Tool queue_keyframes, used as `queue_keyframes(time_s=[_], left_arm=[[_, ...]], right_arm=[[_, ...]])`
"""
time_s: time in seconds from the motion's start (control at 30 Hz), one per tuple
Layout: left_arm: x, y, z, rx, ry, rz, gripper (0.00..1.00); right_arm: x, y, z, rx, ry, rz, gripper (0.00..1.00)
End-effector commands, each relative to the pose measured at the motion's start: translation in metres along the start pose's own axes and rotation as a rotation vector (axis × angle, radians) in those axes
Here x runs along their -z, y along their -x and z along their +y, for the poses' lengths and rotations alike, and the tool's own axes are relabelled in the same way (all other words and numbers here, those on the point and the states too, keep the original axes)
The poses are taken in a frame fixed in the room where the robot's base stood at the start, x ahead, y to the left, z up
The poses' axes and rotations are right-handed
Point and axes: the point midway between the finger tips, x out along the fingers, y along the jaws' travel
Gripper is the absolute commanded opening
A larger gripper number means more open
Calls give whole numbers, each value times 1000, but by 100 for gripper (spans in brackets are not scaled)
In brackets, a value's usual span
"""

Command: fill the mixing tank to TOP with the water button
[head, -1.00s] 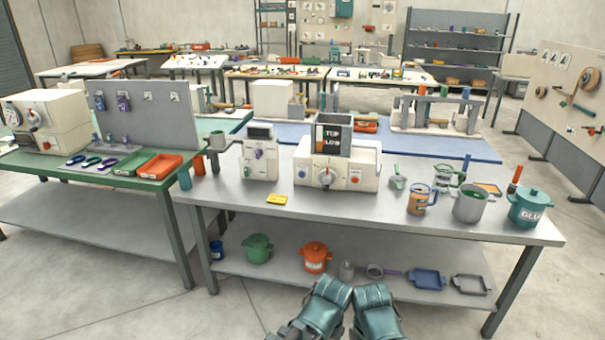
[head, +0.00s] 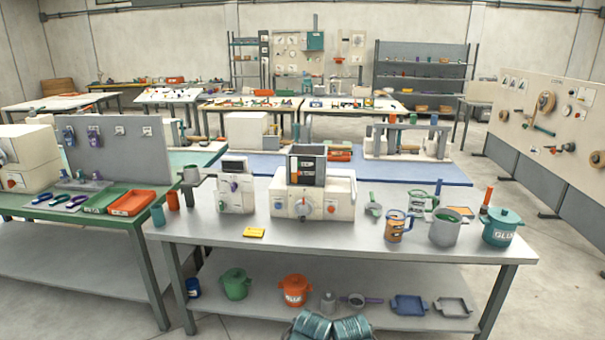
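The mixing tank (head: 306,165) is a dark, open-topped box with label plates on its front, seated on a white machine (head: 340,193) on the grey bench. The machine's front has a round central knob (head: 303,208), a small blue button (head: 278,206) on the left and a red-orange button (head: 331,209) on the right. I cannot read which one is for water, and the level in the tank cannot be made out. Neither gripper's fingers can be seen.
A smaller white device (head: 236,190) stands left of the machine, and a yellow tag (head: 254,232) lies in front. An orange mug (head: 397,227), a grey pot (head: 445,231) and a teal GLUE pot (head: 502,229) stand right. The bench front edge is mostly clear; pots sit on the lower shelf.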

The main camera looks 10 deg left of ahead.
Motion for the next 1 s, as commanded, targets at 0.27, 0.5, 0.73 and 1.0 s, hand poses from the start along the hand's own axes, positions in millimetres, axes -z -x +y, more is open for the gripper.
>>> queue_keyframes(time_s=[0.27,0.5,0.73,1.0], left_arm=[[0,0,0,0,0,0,12],[0,0,0,0,0,0,0],[0,0,0,0,0,0,0],[0,0,0,0,0,0,0]], right_arm=[[0,0,0,0,0,0,50],[0,0,0,0,0,0,50],[0,0,0,0,0,0,50],[0,0,0,0,0,0,50]])
